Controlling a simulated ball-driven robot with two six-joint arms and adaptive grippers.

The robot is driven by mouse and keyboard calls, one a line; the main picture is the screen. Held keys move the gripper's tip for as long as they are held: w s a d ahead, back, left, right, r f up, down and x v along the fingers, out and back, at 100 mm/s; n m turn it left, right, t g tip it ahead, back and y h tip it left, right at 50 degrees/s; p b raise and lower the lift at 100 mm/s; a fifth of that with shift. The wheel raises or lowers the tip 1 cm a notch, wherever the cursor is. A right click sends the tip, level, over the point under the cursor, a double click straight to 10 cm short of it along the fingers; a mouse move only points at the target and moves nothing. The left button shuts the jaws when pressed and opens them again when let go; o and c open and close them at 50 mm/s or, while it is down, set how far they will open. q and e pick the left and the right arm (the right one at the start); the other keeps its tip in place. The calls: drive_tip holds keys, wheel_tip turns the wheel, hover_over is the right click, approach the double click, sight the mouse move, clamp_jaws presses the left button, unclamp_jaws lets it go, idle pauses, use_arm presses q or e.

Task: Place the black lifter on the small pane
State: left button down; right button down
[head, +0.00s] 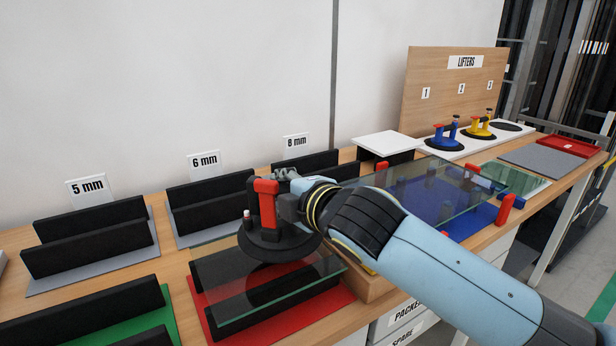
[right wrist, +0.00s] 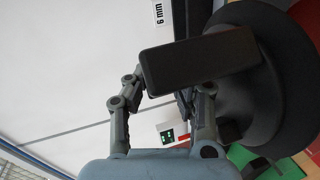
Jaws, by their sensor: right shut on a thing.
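The black lifter (head: 277,240) has a round black cup, a red-capped post and a small white-topped knob. In the right wrist view its black handle (right wrist: 198,60) and wide disc (right wrist: 262,85) fill the upper right. My right gripper (head: 284,188) is shut on the handle; its jaws also show in the right wrist view (right wrist: 178,98). The lifter looks upright over a clear glass pane (head: 325,270) above the red mat (head: 345,308). I cannot tell whether the cup touches this pane, and the arm hides part of it. My left gripper is out of view.
Black racks labelled 5 mm (head: 90,248), 6 mm (head: 212,207) and 8 mm stand left and behind. A larger pane (head: 415,185) lies over blue on the right. Blue (head: 441,138) and yellow (head: 481,128) lifters stand at the back right. A red tray (head: 568,146) is beyond.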

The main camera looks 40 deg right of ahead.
sight(293, 254)
drive_tip(key=w, duration=0.1)
drive_tip(key=w+a+f, duration=0.1)
drive_tip(key=w+f, duration=0.1)
drive_tip(key=shift+w+a, duration=0.1)
drive_tip(key=shift+a, duration=0.3)
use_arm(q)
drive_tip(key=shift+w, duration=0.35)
use_arm(e)
drive_tip(key=shift+f, duration=1.95)
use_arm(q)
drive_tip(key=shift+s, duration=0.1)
use_arm(e)
drive_tip(key=c, duration=1.1)
unclamp_jaws()
drive_tip(key=shift+f, duration=0.15)
drive_tip(key=shift+c, duration=0.2)
drive_tip(key=shift+s+a, duration=0.1)
drive_tip(key=shift+s, duration=0.4)
drive_tip(key=b+v, duration=0.1)
drive_tip(key=v, duration=0.9)
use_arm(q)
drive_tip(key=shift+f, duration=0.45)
use_arm(e)
drive_tip(key=shift+s+r, duration=0.35)
drive_tip(key=shift+s, duration=0.25)
